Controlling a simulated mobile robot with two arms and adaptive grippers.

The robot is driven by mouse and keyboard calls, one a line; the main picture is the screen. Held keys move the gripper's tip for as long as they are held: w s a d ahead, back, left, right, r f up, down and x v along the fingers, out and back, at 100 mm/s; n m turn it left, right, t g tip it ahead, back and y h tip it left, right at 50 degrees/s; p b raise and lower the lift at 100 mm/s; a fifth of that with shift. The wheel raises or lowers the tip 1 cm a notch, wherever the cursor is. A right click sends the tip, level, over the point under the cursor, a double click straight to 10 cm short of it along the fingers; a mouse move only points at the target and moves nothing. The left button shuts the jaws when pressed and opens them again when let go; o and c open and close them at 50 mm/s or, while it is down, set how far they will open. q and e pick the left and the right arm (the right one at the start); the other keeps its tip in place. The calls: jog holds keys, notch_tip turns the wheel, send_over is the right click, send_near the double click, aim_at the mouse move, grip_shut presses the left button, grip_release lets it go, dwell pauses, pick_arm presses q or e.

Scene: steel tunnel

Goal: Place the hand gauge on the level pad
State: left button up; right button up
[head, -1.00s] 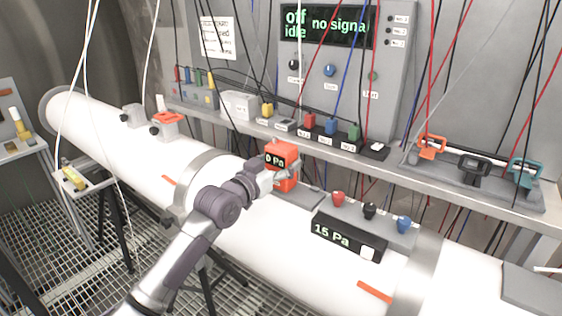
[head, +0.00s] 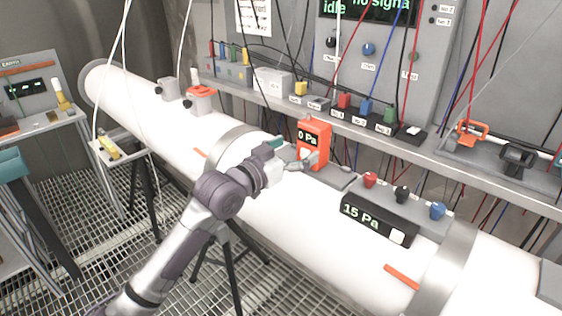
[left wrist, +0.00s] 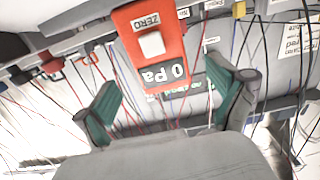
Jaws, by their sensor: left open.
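The hand gauge (head: 316,136) is an orange box with a "0 Pa" display. It stands upright on top of the white pipe, at the left end of a flat grey pad (head: 337,177) that looks like the level pad. My gripper hides part of its base, so I cannot tell how fully it rests on the pad. My left gripper (head: 291,153) is open just in front of the gauge. In the left wrist view the gauge (left wrist: 158,45), with its white ZERO button, shows beyond the spread green-padded fingers (left wrist: 165,100), apart from them. My right gripper is out of view.
Right of the pad, a black "15 Pa" display (head: 374,220) and red, black and blue knobs sit on the pipe (head: 285,232). A shelf (head: 430,155) with coloured connectors runs behind. Side stands (head: 128,150) are at left, over grating floor.

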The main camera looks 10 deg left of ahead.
pick_arm(q)
jog(key=b+v, duration=0.1)
jog(key=v, duration=0.4)
jog(key=shift+s+a, duration=0.1)
jog(key=shift+s, duration=0.05)
